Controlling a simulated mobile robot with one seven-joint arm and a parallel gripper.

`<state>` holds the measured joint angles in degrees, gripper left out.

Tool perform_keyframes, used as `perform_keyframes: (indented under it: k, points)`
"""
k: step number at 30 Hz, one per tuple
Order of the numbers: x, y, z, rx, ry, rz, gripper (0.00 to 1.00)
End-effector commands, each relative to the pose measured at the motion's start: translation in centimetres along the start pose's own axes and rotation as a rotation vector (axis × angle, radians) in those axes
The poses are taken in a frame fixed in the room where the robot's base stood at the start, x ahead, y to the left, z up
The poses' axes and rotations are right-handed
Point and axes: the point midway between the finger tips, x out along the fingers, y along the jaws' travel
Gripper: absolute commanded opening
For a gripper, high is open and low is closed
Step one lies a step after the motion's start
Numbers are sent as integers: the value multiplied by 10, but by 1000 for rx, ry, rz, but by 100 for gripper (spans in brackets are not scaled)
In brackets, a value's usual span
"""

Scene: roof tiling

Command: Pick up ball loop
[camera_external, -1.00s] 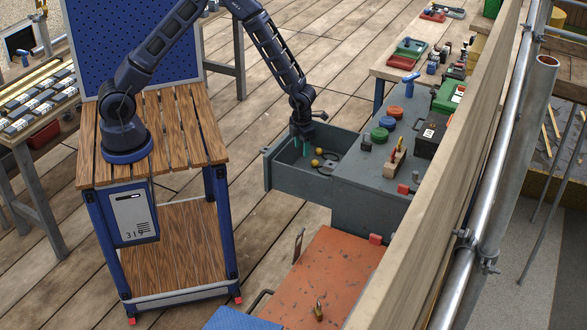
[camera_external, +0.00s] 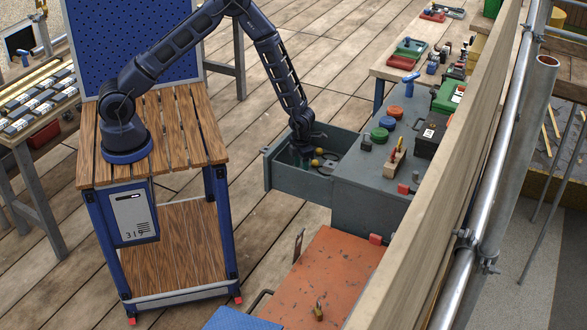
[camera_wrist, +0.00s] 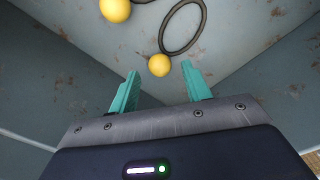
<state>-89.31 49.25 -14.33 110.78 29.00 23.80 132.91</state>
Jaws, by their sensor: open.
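The ball loop is a dark ring with two yellow balls, lying in the open grey drawer (camera_external: 300,185). In the wrist view its dark ring (camera_wrist: 182,27) is at the top middle. One yellow ball (camera_wrist: 159,65) sits just ahead of my fingertips, roughly between them. The other yellow ball (camera_wrist: 115,10) is at the top left. My gripper (camera_wrist: 161,82) is open, with its teal fingers apart and nothing between them. In the external view my gripper (camera_external: 303,160) reaches down inside the drawer, left of the loop's balls (camera_external: 317,162).
The drawer walls (camera_wrist: 263,88) stand close around my fingers. The grey cabinet (camera_external: 365,190) right of the drawer carries a green round thing (camera_external: 379,134), a blue one (camera_external: 388,122) and a black box (camera_external: 430,135). An orange-red surface (camera_external: 330,265) lies in front.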

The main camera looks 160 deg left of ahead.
Motion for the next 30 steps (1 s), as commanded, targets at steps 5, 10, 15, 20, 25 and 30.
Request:
perform_keyframes:
  k: [5,10,15,20,25,30]
  points:
    - [20,0,1,0,-1,0,48]
    - [21,0,1,0,-2,-1,48]
    - [21,0,1,0,-2,-1,27]
    - [21,0,1,0,-2,-1,1]
    - [21,0,1,0,-2,-1,0]
    - [20,0,1,0,-2,-1,0]
